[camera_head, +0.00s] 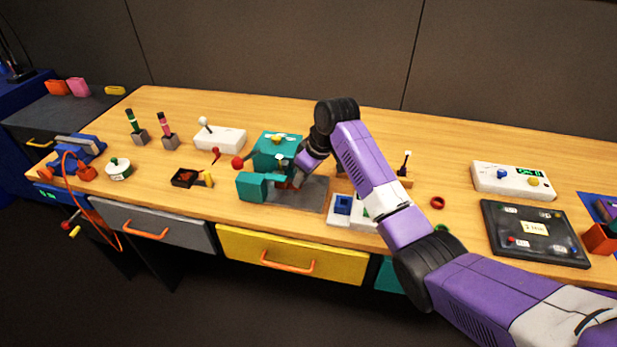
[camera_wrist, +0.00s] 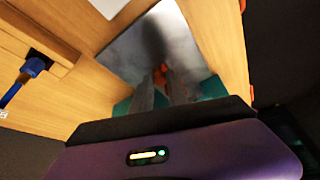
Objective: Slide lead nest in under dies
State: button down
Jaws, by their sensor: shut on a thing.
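The teal press (camera_head: 275,143) with a red ball on its lever (camera_head: 238,162) stands on a grey base plate (camera_head: 312,193) left of centre. A teal block (camera_head: 252,187) sits at its front left. My gripper (camera_head: 295,181) reaches in low at the press's right side. In the wrist view its fingers (camera_wrist: 160,88) are shut on a small orange-red piece (camera_wrist: 161,72), which looks like part of the lead nest. The fingers and arm hide most of the nest. The dies are hard to make out, and I cannot tell how far under them the nest sits.
A white unit with a blue socket (camera_head: 342,206) lies close right of the base plate. A black tray with a yellow piece (camera_head: 186,178) lies to the left. A white joystick box (camera_head: 220,138) stands behind left. A dark panel (camera_head: 535,234) lies at far right.

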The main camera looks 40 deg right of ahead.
jog(key=shift+w+a, duration=0.15)
jog(key=shift+w, duration=0.05)
jog(key=c, duration=1.3)
grip_release()
jog(key=shift+r, duration=0.1)
jog(key=v, duration=0.7)
jog(key=shift+s+r, duration=0.2)
jog(key=shift+r, duration=0.05)
